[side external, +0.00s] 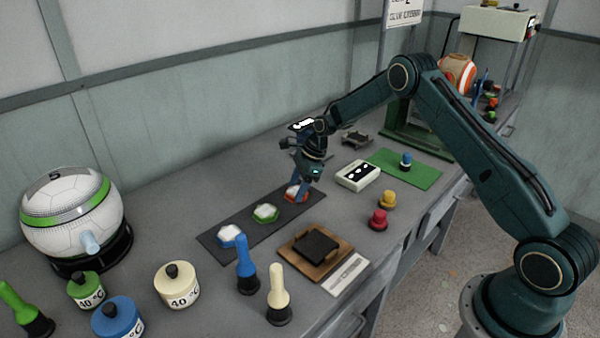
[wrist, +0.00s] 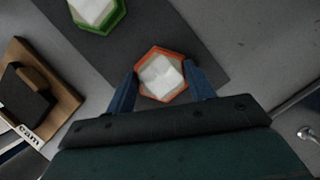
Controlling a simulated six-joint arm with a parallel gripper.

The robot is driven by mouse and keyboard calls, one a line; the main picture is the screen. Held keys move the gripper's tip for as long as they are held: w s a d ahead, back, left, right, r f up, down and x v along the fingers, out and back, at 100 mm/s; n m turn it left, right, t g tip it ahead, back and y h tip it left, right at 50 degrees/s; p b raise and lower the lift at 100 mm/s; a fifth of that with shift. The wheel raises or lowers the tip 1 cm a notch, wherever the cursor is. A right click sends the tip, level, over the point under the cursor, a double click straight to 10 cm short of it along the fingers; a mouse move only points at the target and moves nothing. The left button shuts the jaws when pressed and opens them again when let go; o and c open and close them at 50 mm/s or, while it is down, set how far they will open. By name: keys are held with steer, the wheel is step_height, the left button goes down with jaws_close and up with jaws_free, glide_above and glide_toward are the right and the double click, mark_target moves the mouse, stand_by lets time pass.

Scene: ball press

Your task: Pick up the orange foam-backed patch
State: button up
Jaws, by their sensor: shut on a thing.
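The orange-rimmed hexagonal patch with a white top (wrist: 160,76) lies at the end of the dark mat (wrist: 200,25). In the side view the patch (side external: 296,194) is partly hidden by my gripper. My gripper (wrist: 160,88) points down over it, with one blue finger on each side of the patch, shut on its edges. I cannot tell whether the patch is lifted off the mat. A green-rimmed patch (side external: 265,213) and a blue-rimmed patch (side external: 230,236) lie on the same mat.
A wooden block with a black pad (side external: 315,246) stands in front of the mat. A white box (side external: 357,174), yellow knob (side external: 387,200) and red knob (side external: 378,220) are to the right. Blue (side external: 245,268) and cream (side external: 278,295) handled tools stand at the front.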

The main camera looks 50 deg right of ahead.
step_height(320, 180, up, 20)
stand_by(0.9)
stand_by(0.5)
